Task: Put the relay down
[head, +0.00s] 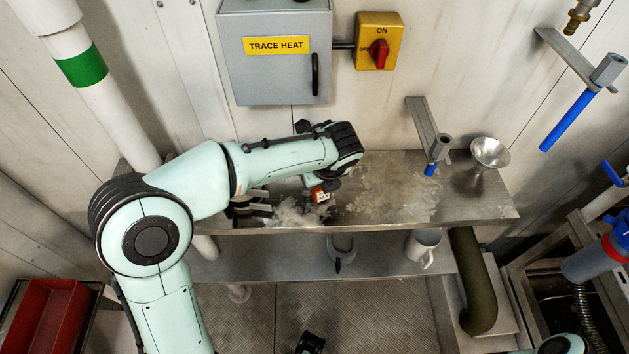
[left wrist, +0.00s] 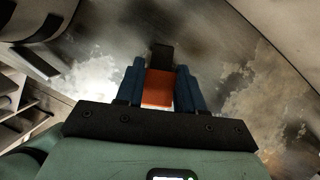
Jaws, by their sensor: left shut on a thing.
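The relay (head: 320,196) is a small orange-red block with a pale part, seen just above or at the steel bench top in the head view. In the left wrist view the orange relay (left wrist: 158,88) sits between two blue fingers, with a dark end beyond it. My left gripper (head: 318,187) is shut on it; it also shows in the left wrist view (left wrist: 158,94). My arm hides part of the gripper from above. I cannot tell whether the relay touches the bench. My right gripper is not clearly in view.
The steel bench (head: 465,205) has pale stains and bare room right of the relay. A mug (head: 422,248) is on the lower shelf. A grey cabinet (head: 275,75) hangs behind.

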